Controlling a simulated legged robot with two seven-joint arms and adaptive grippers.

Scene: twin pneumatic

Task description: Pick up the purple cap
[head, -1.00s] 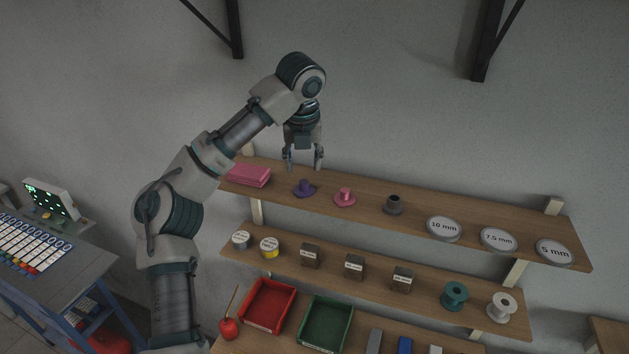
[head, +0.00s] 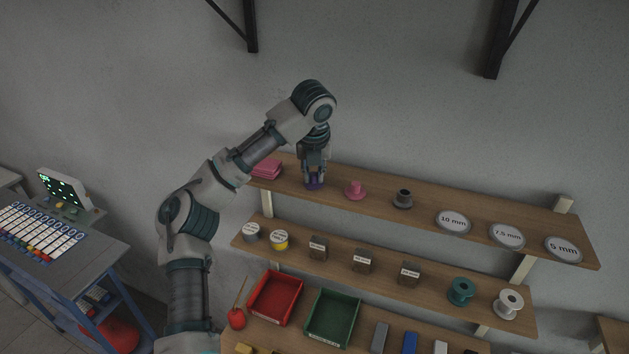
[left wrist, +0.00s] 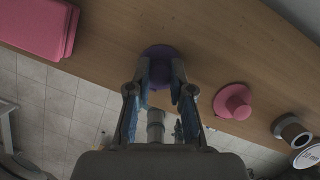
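The purple cap (head: 314,182) sits on the top wooden shelf, between the pink stack and the pink cap. My left gripper (head: 314,179) points down over it, with a finger on either side of the cap. In the left wrist view the purple cap (left wrist: 160,55) lies at and between the fingertips (left wrist: 161,82); its flange shows beyond them. The fingers stand apart with the cap between them; I cannot tell if they touch it. My right gripper is not in view.
The pink cap (head: 355,190) stands close on the right, then a dark grey cap (head: 403,199) and round labelled discs (head: 453,222). A pink stack (head: 266,169) is close on the left. Lower shelves hold tins, blocks, spools, a red bin (head: 275,297) and a green bin (head: 332,317).

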